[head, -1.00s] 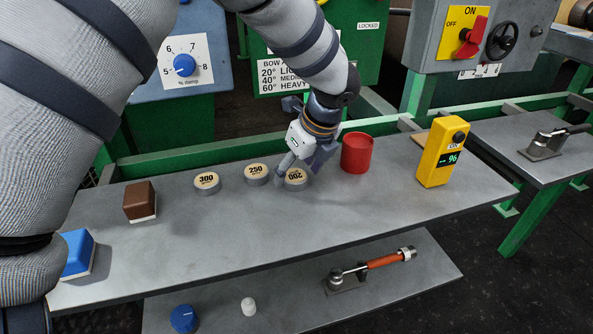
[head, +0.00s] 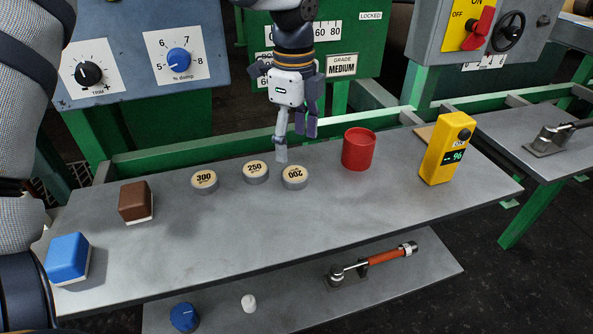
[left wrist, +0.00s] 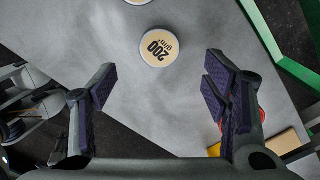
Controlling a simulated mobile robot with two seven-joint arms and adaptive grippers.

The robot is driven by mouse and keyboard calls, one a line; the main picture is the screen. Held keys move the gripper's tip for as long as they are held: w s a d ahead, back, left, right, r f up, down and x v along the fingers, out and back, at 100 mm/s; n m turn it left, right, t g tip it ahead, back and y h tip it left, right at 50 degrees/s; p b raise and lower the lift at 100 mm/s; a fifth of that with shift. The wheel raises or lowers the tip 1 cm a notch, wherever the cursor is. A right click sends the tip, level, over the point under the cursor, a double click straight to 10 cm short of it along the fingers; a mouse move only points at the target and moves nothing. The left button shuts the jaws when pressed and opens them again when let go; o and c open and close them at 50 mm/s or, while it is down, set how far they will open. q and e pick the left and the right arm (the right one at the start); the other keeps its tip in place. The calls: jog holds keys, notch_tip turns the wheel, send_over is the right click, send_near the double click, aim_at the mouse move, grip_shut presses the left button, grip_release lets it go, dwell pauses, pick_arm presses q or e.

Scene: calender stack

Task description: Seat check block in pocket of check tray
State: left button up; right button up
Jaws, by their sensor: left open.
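Three round discs with pale printed tops lie in a row on the grey bench: 300 (head: 204,180), 250 (head: 256,172) and 200 (head: 295,177). I cannot tell which item is the check block, and no pocketed check tray can be made out. My left gripper (head: 297,143) is open and empty, above and just behind the 200 disc, fingers pointing down. In the left wrist view the 200 disc (left wrist: 160,47) lies flat beyond the gap between the open fingers (left wrist: 160,85), apart from them. My right gripper is not in view.
On the bench (head: 230,235) stand a red cup (head: 358,150), a yellow meter (head: 446,150), a brown block (head: 136,202) and a blue block (head: 67,258). A lower shelf holds an orange-handled tool (head: 384,257). A green rail (head: 200,155) runs behind. The bench front is clear.

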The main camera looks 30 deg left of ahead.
aim_at(295, 173)
pick_arm(q)
notch_tip(295, 173, down, 8)
jog(key=shift+r, duration=0.15)
jog(key=c, duration=1.4)
notch_tip(295, 173, up, 3)
jog(key=shift+w+r, duration=0.1)
jog(key=s+d+r+n+p, duration=0.1)
jog(key=s+d+r, duration=0.75)
jog(key=s, duration=0.35)
jog(key=f+n, duration=0.2)
jog(key=n, duration=0.3)
jog(key=f+n, duration=0.3)
jog(key=n, duration=0.2)
jog(key=s+d+f+n, duration=0.1)
jog(key=f+n, duration=0.2)
jog(key=n, duration=0.1)
jog(key=shift+s+d+f+n, duration=0.1)
jog(key=shift+f+n, duration=0.15)
jog(key=shift+n, duration=0.15)
jog(key=shift+s+d+f+n, duration=0.1)
jog(key=shift+f+n, duration=0.2)
jog(key=shift+n, duration=0.3)
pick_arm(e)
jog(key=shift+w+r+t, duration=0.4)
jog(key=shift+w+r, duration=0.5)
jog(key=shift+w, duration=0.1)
